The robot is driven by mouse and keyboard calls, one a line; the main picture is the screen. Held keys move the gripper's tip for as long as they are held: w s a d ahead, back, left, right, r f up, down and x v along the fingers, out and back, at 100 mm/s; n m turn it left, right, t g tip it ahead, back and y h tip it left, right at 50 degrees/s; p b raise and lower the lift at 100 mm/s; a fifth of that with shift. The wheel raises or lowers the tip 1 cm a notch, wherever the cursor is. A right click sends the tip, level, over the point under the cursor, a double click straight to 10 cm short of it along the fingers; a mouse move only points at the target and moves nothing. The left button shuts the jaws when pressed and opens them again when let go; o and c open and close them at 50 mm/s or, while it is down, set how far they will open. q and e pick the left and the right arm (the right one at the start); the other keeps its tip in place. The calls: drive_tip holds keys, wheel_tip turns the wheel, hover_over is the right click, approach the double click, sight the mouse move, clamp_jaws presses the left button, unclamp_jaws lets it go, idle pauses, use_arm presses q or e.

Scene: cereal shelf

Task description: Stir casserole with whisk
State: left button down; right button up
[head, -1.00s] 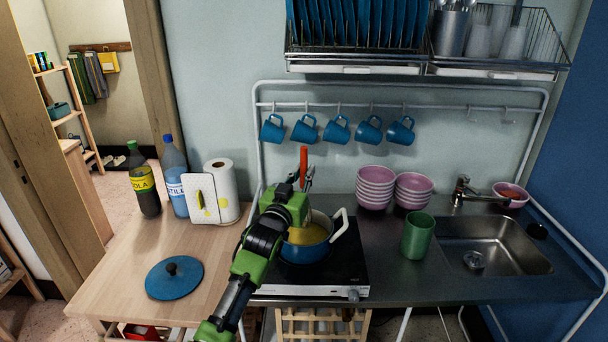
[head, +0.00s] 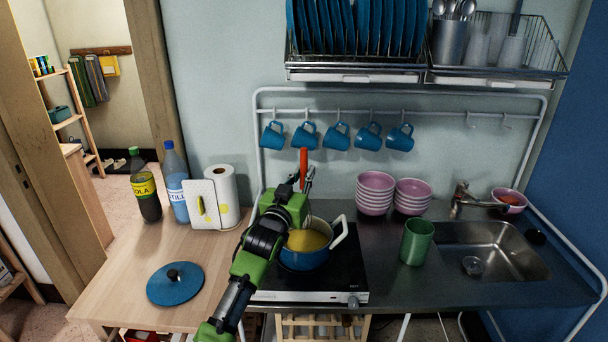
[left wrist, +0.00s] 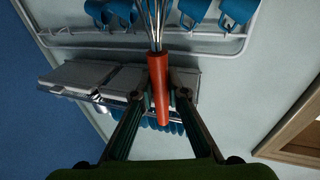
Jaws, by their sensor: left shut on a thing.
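The blue casserole (head: 303,262) stands on the hob, with yellow contents (head: 306,240) and a white handle at its right. My left gripper (head: 306,184) is above the pot's left rear part and shut on the whisk. The whisk's orange-red handle (head: 304,162) sticks up above the fingers. In the left wrist view the handle (left wrist: 161,98) lies between the fingertips (left wrist: 160,94), and the metal wires (left wrist: 154,22) run to the top edge. In the head view my gripper hides the wires, so I cannot tell whether they touch the contents. My right gripper is not in view.
The hob (head: 345,275) is on the steel counter. A blue lid (head: 175,284), bottles and a paper towel roll (head: 222,195) stand on the wooden table to the left. A green cup (head: 416,242) and pink bowls (head: 375,193) are to the right. Blue mugs (head: 337,136) hang behind.

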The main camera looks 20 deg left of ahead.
sight(303, 160)
use_arm(q)
wheel_tip(303, 160, up, 5)
drive_tip(key=p, duration=0.4)
drive_tip(key=shift+f, duration=0.1)
idle(0.7)
